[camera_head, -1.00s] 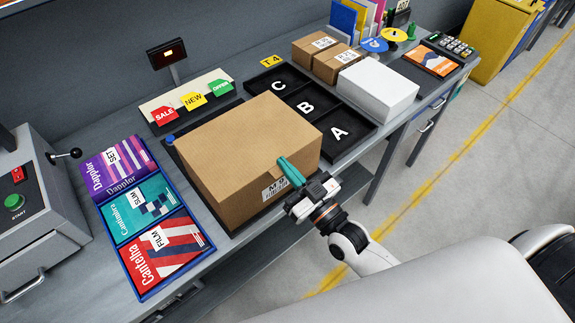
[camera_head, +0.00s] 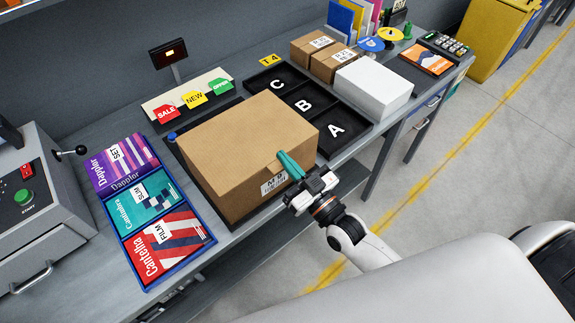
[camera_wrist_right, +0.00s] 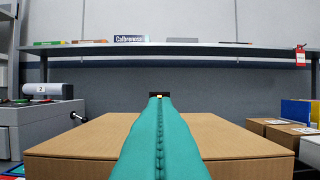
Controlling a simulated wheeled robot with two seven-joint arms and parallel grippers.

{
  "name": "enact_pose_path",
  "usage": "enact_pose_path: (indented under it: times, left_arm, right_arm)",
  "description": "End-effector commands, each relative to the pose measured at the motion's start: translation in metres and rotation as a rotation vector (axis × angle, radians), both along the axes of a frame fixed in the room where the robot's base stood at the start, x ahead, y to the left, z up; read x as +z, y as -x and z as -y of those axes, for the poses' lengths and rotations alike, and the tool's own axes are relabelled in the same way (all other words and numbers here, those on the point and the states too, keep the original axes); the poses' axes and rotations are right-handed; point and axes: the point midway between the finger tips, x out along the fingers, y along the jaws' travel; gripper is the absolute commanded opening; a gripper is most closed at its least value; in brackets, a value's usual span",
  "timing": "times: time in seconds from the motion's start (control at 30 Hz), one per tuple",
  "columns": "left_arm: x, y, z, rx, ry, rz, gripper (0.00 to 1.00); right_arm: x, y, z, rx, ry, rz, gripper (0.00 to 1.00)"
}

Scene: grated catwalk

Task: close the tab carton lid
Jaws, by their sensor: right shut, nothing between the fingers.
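The tab carton (camera_head: 246,140) is a brown cardboard box on a dark mat on the workbench. Its lid panel lies flat over the top, and a white label (camera_head: 274,184) shows on its front side. My right gripper (camera_head: 284,157) has teal fingers, shut and empty, at the carton's upper front edge near the label. In the right wrist view the shut fingers (camera_wrist_right: 159,125) point out over the carton's brown top (camera_wrist_right: 95,138). Whether they touch the cardboard I cannot tell. The front tab is not clear behind the fingers. My left gripper is not in view.
Left of the carton is a blue tray (camera_head: 203,252) of flat printed packs, then a grey machine (camera_head: 40,225). Behind stands a rack of coloured tags (camera_head: 194,99). To the right are black lettered bins (camera_head: 330,144) and a white box (camera_head: 373,88). Open floor lies at the right.

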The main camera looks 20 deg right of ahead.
Motion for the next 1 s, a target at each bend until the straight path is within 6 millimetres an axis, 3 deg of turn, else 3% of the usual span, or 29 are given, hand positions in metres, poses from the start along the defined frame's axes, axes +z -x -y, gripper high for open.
enact_pose_path:
  times: [0.03,0.3,0.5,0.87,0.97,1.0]
  left_arm:
    - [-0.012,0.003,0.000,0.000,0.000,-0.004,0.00]
    - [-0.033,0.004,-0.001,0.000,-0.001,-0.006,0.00]
    - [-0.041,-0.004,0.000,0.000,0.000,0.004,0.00]
    - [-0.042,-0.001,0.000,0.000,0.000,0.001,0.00]
    - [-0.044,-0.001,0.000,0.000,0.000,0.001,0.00]
    - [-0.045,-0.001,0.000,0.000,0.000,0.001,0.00]
  right_arm:
    - [-0.015,0.013,0.004,0.000,0.002,-0.010,0.00]
    - [-0.030,0.058,0.021,0.000,0.001,-0.006,0.00]
    - [-0.036,0.081,0.029,0.000,0.000,-0.002,0.00]
    - [-0.042,0.086,0.032,-0.003,0.005,-0.012,0.00]
    - [-0.072,0.082,0.036,-0.018,0.033,-0.072,0.00]
    - [-0.092,0.080,0.039,-0.027,0.049,-0.113,0.00]
